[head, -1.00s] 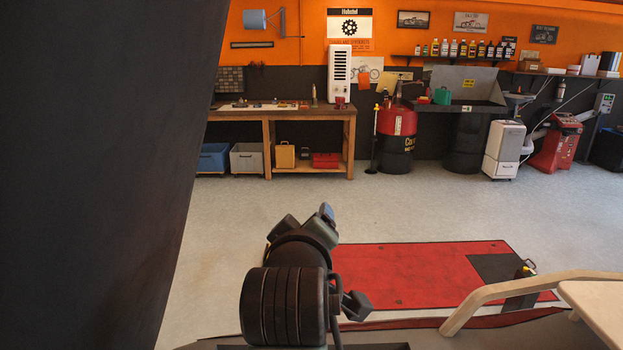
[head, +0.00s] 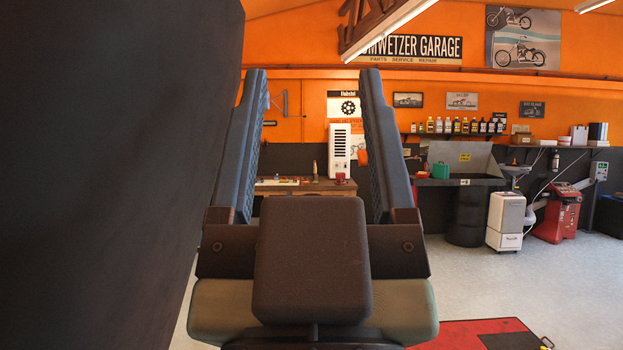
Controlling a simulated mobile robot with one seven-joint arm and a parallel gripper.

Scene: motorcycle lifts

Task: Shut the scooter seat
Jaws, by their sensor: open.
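A large dark, smooth surface (head: 100,170) fills the left of the head view, very close to the camera. It looks like the raised scooter seat standing steeply, but its outline is cut off by the frame. My gripper (head: 312,82) is in the middle of the view, pointing up and away, with its two ribbed fingers wide apart and nothing between them. The left finger is just right of the dark surface's edge in the picture; I cannot tell whether they touch. The scooter's body is not in view.
A red lift platform or mat (head: 470,336) lies on the floor at the lower right. Behind are a workbench (head: 300,187), a black drum (head: 466,215), a white machine (head: 505,220) and a red machine (head: 556,215). Grey floor between is clear.

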